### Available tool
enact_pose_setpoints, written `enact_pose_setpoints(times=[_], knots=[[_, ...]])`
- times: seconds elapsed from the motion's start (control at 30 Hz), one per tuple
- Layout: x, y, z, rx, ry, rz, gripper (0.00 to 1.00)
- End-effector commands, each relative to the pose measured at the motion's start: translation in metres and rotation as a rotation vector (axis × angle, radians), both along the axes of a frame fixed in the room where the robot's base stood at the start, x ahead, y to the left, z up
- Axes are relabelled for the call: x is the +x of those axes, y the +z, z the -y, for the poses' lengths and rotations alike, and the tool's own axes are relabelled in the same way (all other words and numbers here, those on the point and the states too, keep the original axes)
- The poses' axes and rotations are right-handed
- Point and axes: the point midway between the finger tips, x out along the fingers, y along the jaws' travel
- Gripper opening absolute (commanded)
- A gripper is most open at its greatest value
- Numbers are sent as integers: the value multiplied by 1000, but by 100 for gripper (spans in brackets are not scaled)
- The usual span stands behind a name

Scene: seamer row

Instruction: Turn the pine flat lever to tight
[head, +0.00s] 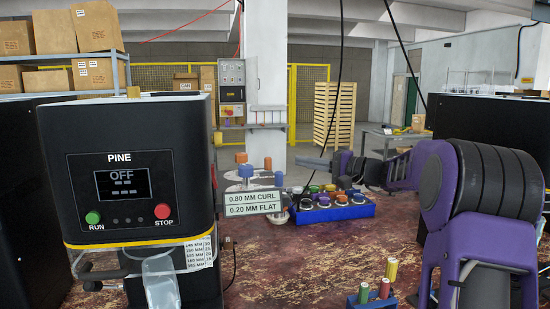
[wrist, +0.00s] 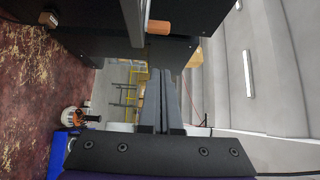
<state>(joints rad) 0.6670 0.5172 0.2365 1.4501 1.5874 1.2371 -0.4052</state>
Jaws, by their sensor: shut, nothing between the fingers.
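The black pine machine (head: 125,170) stands at the left of the head view, its screen reading OFF. A sign (head: 254,203) at its right side reads 0.80 MM CURL and 0.20 MM FLAT. Orange and blue knobs (head: 245,171) show just above the sign; I cannot tell which, if any, belongs to the flat lever. In the wrist view an orange-brown cylindrical handle (wrist: 158,27) sticks out beside a grey bar, beyond my fingertips. My gripper (wrist: 160,75) is shut and empty, apart from that handle. In the head view my gripper (head: 303,161) points left, right of the knobs.
A blue tray (head: 350,212) of colored round pieces lies below my gripper. A small blue holder (head: 372,299) with upright colored cylinders stands at the front. Dark machines stand at both side edges. A clear container (head: 160,280) sits under the pine machine.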

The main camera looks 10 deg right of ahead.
Motion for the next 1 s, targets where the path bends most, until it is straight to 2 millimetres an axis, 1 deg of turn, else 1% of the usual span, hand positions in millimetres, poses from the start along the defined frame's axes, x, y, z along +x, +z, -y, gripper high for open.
enact_pose_setpoints(times=[0.07,0.17,0.27,0.5,0.6,0.63,0.7,0.8,1.0], knots=[[5,-1,-1,-1,7,-1,0],[12,-1,-10,-2,8,-1,0],[24,-1,-23,-1,10,0,0],[61,-1,-62,-2,10,-1,0],[73,-1,-75,-1,8,-1,0],[65,-1,-71,-3,4,-1,0],[54,-1,-72,-3,4,-1,0],[44,-1,-73,-4,3,-1,0],[32,-1,-74,-1,5,0,0]])
